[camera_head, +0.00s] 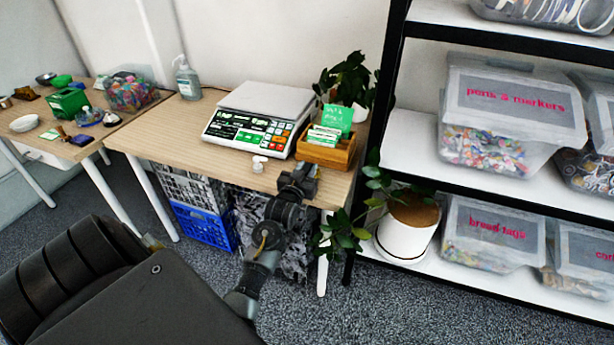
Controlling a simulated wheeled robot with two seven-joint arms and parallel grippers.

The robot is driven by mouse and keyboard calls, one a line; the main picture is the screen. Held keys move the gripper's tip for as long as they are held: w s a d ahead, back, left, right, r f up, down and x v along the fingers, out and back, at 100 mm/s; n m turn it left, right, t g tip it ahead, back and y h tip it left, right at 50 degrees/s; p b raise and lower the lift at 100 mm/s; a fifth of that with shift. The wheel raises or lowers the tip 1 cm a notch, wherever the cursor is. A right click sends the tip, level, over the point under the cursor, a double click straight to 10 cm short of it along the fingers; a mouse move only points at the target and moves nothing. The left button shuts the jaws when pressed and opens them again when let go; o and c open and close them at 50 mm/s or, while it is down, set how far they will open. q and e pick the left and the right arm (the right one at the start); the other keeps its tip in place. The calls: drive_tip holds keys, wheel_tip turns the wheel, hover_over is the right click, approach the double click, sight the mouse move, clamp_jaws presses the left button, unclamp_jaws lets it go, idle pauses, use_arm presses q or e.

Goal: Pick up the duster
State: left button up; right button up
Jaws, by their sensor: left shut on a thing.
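My left gripper (298,184) is at the front edge of the wooden table, below the wooden card box. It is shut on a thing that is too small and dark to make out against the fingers. I cannot tell a duster for certain anywhere. A small dark blue block (81,140) lies at the front of the left table, but I cannot tell what it is. My right gripper is not in view.
The table (165,135) holds a scale (255,118), small white pieces (259,163), a card box (328,151) and a sanitizer bottle (187,79). A black-framed shelf (408,140) with labelled tubs and a potted plant (406,230) stand right. Crates (203,225) are under the table.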

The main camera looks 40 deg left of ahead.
use_arm(q)
drive_tip(key=shift+c, duration=1.2)
